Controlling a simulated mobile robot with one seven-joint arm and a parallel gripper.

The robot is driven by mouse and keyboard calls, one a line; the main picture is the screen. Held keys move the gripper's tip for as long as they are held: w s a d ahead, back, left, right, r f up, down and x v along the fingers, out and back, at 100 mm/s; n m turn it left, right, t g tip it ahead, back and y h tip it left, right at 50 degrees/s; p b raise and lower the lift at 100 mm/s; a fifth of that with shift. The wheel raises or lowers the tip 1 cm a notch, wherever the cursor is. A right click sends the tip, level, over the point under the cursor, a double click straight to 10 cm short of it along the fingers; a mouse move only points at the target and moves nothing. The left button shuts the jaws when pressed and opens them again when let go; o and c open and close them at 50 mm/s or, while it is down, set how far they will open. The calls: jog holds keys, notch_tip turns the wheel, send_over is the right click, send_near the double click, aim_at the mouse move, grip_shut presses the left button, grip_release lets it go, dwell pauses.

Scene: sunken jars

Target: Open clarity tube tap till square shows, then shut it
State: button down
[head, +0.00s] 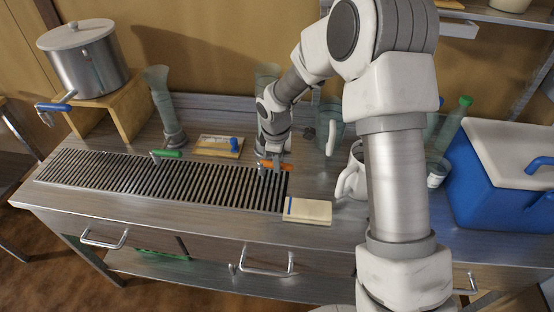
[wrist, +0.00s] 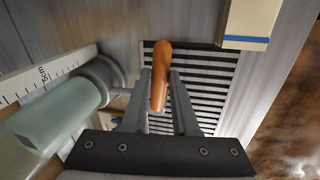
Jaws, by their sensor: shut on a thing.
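My gripper (head: 273,168) is shut on an orange tap handle (wrist: 162,65), which lies between its fingers in the wrist view. The orange handle also shows over the slatted grate in the head view (head: 282,165). The tap joins the grey collar (wrist: 103,80) of a pale green clear tube (wrist: 60,118), beside a white scale marked in cm (wrist: 45,78). In the head view my arm hides most of this tube; its flared top (head: 267,72) shows behind. A second clear tube (head: 166,105) with a green tap handle (head: 166,154) stands farther left. I see no square mark inside the tube.
The grate (head: 100,172) runs along the bench front. A cream block with a blue stripe (head: 308,211) lies at its right end. A white jug (head: 353,172) and blue cooler (head: 500,180) stand right; a steel pot (head: 85,68) stands left. A board (head: 212,147) lies between the tubes.

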jog(key=shift+w+n, duration=0.25)
jog(key=shift+n, duration=0.25)
jog(key=c, duration=0.7)
grip_release()
jog(key=s+r, duration=0.1)
jog(key=r, duration=0.4)
jog(key=s+r+p, duration=0.1)
jog(key=r, duration=0.5)
jog(key=s+r+p, duration=0.1)
jog(key=r, duration=0.5)
jog(key=shift+s+a, duration=0.2)
jog(key=shift+a, duration=0.05)
